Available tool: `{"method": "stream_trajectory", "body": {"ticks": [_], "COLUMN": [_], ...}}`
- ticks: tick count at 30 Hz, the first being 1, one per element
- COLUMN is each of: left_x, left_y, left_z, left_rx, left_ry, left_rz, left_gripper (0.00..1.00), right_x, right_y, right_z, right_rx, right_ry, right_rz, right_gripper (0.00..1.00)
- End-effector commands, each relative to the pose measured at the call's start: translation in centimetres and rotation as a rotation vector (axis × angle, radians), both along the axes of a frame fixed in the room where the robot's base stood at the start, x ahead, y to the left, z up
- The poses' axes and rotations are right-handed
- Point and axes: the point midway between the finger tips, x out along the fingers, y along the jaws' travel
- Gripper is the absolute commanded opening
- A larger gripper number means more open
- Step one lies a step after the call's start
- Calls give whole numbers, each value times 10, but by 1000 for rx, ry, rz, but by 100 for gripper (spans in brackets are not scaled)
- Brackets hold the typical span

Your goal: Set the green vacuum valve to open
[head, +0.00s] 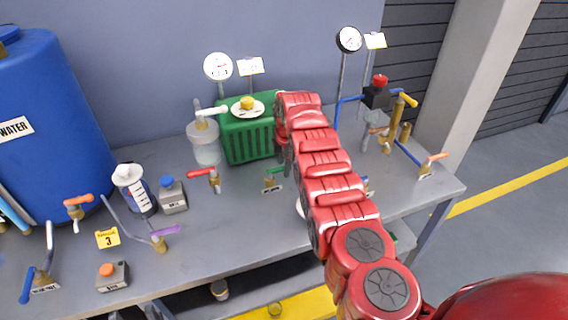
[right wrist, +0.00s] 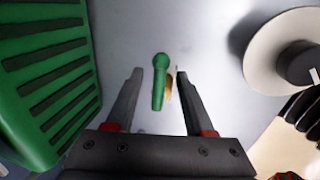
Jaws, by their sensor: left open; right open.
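The green vacuum valve (head: 273,175) stands on the grey bench, in front of the green ribbed box (head: 248,135). A small label sits at its foot, too small to read. In the right wrist view its green lever (right wrist: 160,82) lies lengthwise, with a bit of brass body at its right side. My right gripper (right wrist: 158,73) is open, with one finger on each side of the lever and visible gaps. I cannot tell how far above the lever the fingertips are. In the head view my right arm hides that gripper. My left gripper is not in view.
A red-handled valve (head: 203,174) and a glass jar (head: 206,142) stand left of the green valve. A white disc with a dark knob (right wrist: 292,52) is close on the right. Purple, orange, blue and yellow valves stand elsewhere. A blue water barrel (head: 55,110) fills the left.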

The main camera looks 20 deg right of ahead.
Motion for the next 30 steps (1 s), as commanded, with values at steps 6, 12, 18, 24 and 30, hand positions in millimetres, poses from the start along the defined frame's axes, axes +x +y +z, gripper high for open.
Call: {"method": "stream_trajectory", "body": {"ticks": [6, 12, 18, 24, 30], "left_x": [0, 0, 0, 0, 0], "left_y": [0, 0, 0, 0, 0], "left_z": [0, 0, 0, 0, 0], "left_rx": [0, 0, 0, 0, 0], "left_ry": [0, 0, 0, 0, 0], "left_rz": [0, 0, 0, 0, 0], "left_gripper": [53, 53, 53, 53, 53], "right_x": [0, 0, 0, 0, 0], "right_y": [0, 0, 0, 0, 0], "right_z": [-1, -1, 0, -1, -1], "right_rx": [0, 0, 0, 0, 0], "right_ry": [-1, -1, -1, -1, 0], "right_rz": [0, 0, 0, 0, 0], "right_gripper": [53, 26, 0, 0, 0]}}
